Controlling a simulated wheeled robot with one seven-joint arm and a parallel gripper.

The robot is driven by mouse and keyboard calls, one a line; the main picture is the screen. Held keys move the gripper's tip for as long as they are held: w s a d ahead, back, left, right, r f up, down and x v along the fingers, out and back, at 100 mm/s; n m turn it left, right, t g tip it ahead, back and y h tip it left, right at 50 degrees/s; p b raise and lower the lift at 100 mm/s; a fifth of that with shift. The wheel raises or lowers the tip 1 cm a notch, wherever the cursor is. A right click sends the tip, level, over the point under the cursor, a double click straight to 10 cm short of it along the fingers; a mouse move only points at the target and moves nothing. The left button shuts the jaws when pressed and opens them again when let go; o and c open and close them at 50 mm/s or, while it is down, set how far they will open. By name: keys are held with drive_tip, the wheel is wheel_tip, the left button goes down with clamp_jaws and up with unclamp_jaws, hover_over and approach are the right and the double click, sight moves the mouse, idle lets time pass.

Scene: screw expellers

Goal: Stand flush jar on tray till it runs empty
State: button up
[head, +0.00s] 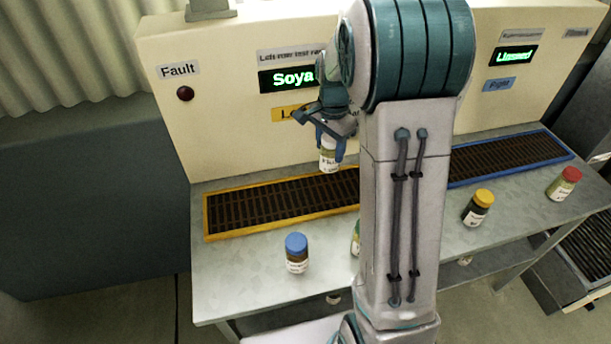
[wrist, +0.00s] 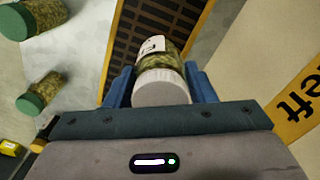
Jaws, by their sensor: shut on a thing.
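My gripper (head: 331,140) is shut on the flush jar (head: 329,160), a small jar with a white lid and a label reading "Fl…", the rest unreadable. In the wrist view the blue fingers of my gripper (wrist: 160,75) clasp the sides of the flush jar (wrist: 161,88); greenish contents show through it. The jar appears held above the yellow-framed tray (head: 260,208), near its back right part; the tray's dark grate also shows in the wrist view (wrist: 140,35). A blue-framed tray (head: 510,158) lies to the right. My arm hides the bench between them.
A blue-lidded jar (head: 297,254), a yellow-lidded jar (head: 478,208) and a red-lidded jar (head: 564,184) stand along the bench front. Another jar (head: 356,240) is half hidden by my arm. The panel behind shows "Soya" (head: 292,79), "Linseed" (head: 514,56) and a dark red Fault lamp (head: 185,93).

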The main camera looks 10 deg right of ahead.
drive_tip(key=shift+s+a+f+p, duration=0.2)
drive_tip(key=shift+a+f, duration=0.85)
drive_tip(key=shift+f, duration=0.25)
drive_tip(key=shift+s+a+f+p, duration=0.15)
drive_tip(key=shift+s+a+f, duration=0.1)
drive_tip(key=shift+a+f, duration=0.95)
drive_tip(key=shift+s+a+f+p, duration=0.2)
drive_tip(key=shift+a+f, duration=0.7)
drive_tip(key=shift+f, duration=0.55)
drive_tip(key=shift+f, duration=0.15)
drive_tip(key=o, duration=1.1)
drive_tip(key=shift+o, duration=0.2)
